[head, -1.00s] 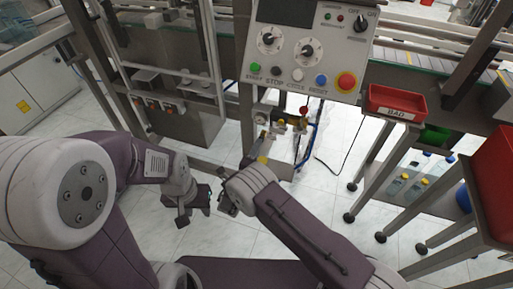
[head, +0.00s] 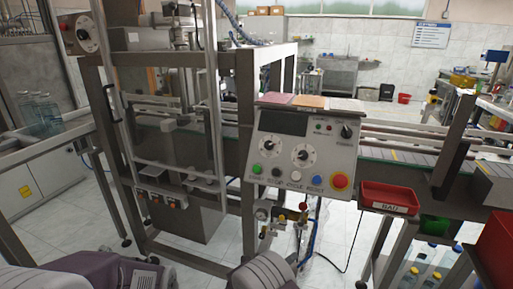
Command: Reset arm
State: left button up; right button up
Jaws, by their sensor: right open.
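In the head view, the grey end of my right arm with its gripper (head: 262,273) shows at the bottom edge, below the control panel. It is open, though its fingertips are not clearly seen. No object shows in it. A purple and grey part of my left arm (head: 95,274) fills the bottom left corner. My left gripper is out of the picture.
A control panel (head: 303,150) with knobs and buttons stands ahead on the machine frame. Air fittings and hoses (head: 300,215) hang below it. A red bin marked BAD (head: 390,198) is on the right. Clear bottles (head: 40,112) stand on the left conveyor. White floor shows between.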

jog(key=s+d+r+m+g, duration=0.2)
jog(key=s+d+m+g, duration=0.8)
jog(key=m, duration=0.4)
jog(key=s+r+m+g+y, duration=0.15)
jog(key=s+m+y, duration=0.55)
jog(key=s+m, duration=0.75)
notch_tip(320, 180, up, 22)
jog(key=a+m+t+y+p, duration=0.1)
jog(key=a+m+y+p, duration=0.1)
jog(key=m+p, duration=0.9)
jog(key=y+p, duration=0.1)
jog(key=p, duration=0.7)
jog(key=shift+w+t, duration=0.2)
jog(key=shift+t, duration=0.15)
jog(key=shift+f+m, duration=0.1)
jog(key=shift+m, duration=0.15)
